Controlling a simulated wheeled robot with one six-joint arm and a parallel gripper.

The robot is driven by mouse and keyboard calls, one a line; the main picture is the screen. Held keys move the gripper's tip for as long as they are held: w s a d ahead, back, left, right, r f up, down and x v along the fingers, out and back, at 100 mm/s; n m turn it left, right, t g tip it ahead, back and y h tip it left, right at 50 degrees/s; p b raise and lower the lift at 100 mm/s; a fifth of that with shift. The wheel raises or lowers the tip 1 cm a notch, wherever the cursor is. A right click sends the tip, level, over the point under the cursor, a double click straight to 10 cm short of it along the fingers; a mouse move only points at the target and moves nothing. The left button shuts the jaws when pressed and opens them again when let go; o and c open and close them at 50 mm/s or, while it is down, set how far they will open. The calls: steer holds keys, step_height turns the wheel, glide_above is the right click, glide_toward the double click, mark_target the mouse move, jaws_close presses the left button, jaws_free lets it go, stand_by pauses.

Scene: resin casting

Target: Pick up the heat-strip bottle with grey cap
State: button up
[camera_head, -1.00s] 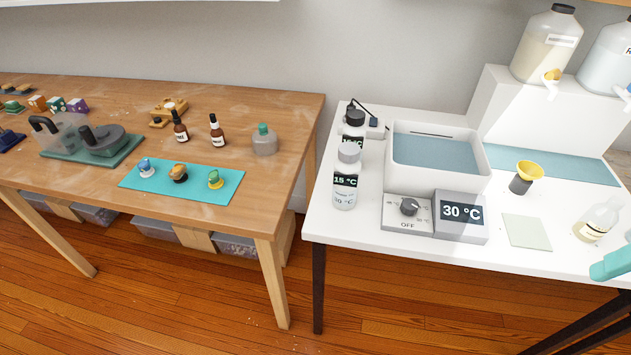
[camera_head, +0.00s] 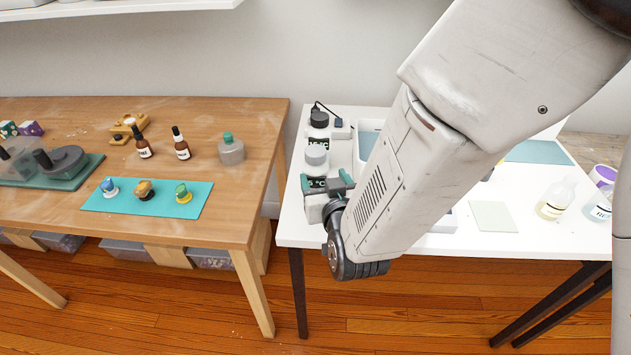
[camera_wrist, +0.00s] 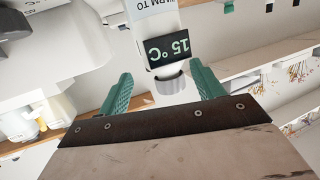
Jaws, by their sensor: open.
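The heat-strip bottle with grey cap (camera_head: 316,155) stands near the left edge of the white table, its dark 15 °C strip partly hidden by my gripper. In the wrist view the bottle (camera_wrist: 157,23) appears upside down, with the grey cap (camera_wrist: 171,86) nearest the camera. My gripper (camera_head: 326,181) is in front of the bottle; its teal fingers are open. In the wrist view the cap lies between the two fingers of my gripper (camera_wrist: 161,72), with a gap on each side. I cannot tell how deep the bottle sits between them.
A black-capped bottle (camera_head: 319,119) stands just behind the grey-capped one. The water bath (camera_head: 369,142) is close on the right, mostly hidden by my arm. A wooden table (camera_head: 225,196) stands left across a gap.

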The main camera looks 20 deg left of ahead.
mark_target(314, 150)
steer(key=shift+a+r+t+y, duration=0.15)
steer(key=shift+r+t+y, duration=0.05)
steer(key=shift+r+t, duration=0.3)
steer(key=shift+a+r+t+y, duration=0.15)
steer(key=shift+r+t+y, duration=0.05)
steer(key=shift+r+t, duration=0.3)
steer(key=shift+w+a+r, duration=0.1)
steer(key=shift+w, duration=0.15)
steer(key=x, duration=0.7)
steer(key=shift+a, duration=0.2)
steer(key=shift+c, duration=0.4)
jaws_close()
